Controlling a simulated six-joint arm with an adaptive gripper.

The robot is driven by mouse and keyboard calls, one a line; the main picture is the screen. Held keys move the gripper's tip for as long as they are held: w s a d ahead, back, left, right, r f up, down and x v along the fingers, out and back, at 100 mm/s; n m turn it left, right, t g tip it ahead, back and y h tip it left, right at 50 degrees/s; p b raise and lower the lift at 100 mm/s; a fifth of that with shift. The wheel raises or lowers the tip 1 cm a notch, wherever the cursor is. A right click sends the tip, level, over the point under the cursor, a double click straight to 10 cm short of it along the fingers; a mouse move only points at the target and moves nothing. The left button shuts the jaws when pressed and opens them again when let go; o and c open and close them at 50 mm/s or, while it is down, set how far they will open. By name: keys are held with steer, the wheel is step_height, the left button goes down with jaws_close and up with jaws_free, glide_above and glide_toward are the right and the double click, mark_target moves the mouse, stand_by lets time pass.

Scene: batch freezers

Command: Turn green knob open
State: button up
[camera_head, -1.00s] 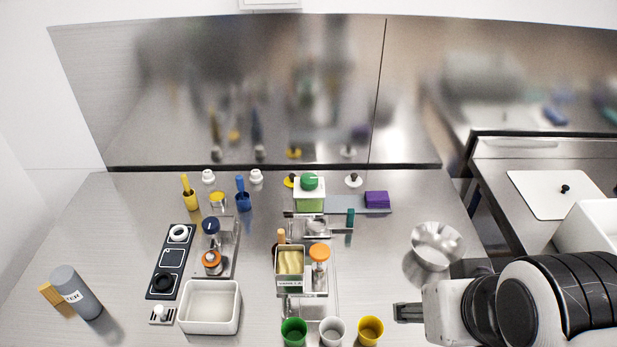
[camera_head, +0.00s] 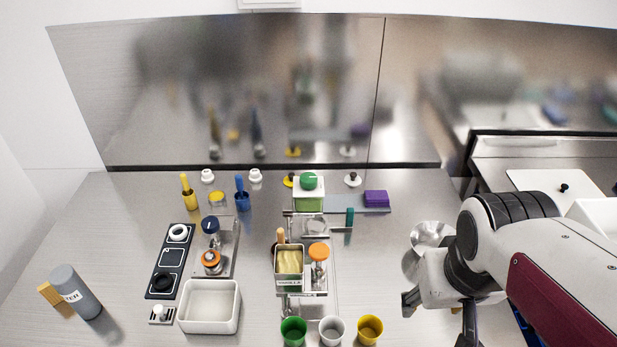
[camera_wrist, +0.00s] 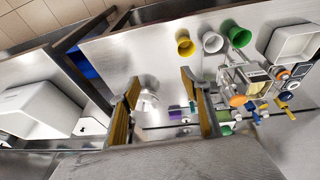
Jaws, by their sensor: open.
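The green knob (camera_head: 309,181) is a round green cap on top of a white-and-green container (camera_head: 309,199) at the back middle of the counter. In the wrist view a green patch (camera_wrist: 225,130) low on the right may be this part, but it is small and crowded. My gripper (camera_head: 438,322) is at the front right, in front of the metal bowl and well apart from the knob. Its two fingers show spread and empty in the wrist view (camera_wrist: 160,84). A teal handle (camera_head: 350,217) stands to the right, just in front of the container.
A metal bowl (camera_head: 428,236) is partly hidden by my arm. Green (camera_head: 293,331), white (camera_head: 331,331) and yellow (camera_head: 370,329) cups line the front. A vanilla container (camera_head: 289,262) and orange-capped part (camera_head: 318,252) stand before the knob. A purple block (camera_head: 376,198) lies right of it.

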steer(key=w+d+f+n+t, duration=0.1)
steer(key=w+d+f, duration=0.15)
steer(key=w, duration=0.65)
steer(key=w+d+f+n+t, duration=0.15)
steer(key=w+f, duration=0.25)
steer(key=w, duration=0.5)
steer(key=w+d+f+n+t, duration=0.1)
steer(key=w+f+n+t, duration=0.15)
steer(key=w, duration=0.65)
steer(key=n+t+y, duration=0.1)
steer(key=n+y, duration=0.3)
steer(key=y, duration=0.6)
glide_toward(310, 178)
steer(key=shift+w+a+f, duration=0.6)
steer(key=shift+w+f, duration=0.25)
steer(key=shift+f, duration=0.15)
steer(key=shift+a+r+t, duration=0.25)
steer(key=shift+r+t, duration=0.05)
steer(key=shift+x, duration=3.9)
